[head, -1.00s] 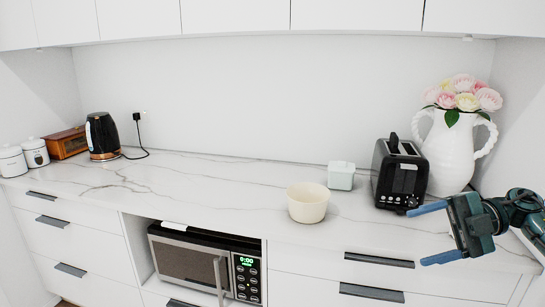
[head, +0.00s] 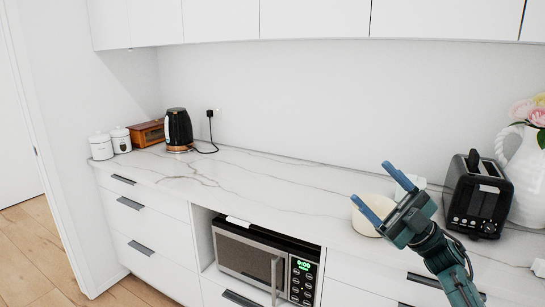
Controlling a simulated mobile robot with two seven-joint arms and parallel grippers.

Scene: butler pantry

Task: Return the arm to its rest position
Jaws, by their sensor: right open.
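My right gripper (head: 382,193) is in the lower right of the head view. Its two blue fingers are spread apart and point up and to the left, with nothing between them. The right arm comes up from the bottom edge. The gripper shows in front of a cream bowl (head: 366,222) on the counter and hides part of it. I cannot tell how far it is from the bowl. My left gripper is not in view.
The marble counter (head: 255,176) is clear in the middle. A black toaster (head: 478,195) and a white flower vase (head: 530,165) stand at right. A black kettle (head: 178,128), a wooden box (head: 147,133) and white canisters (head: 101,146) stand at left. A microwave (head: 245,259) sits below the counter.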

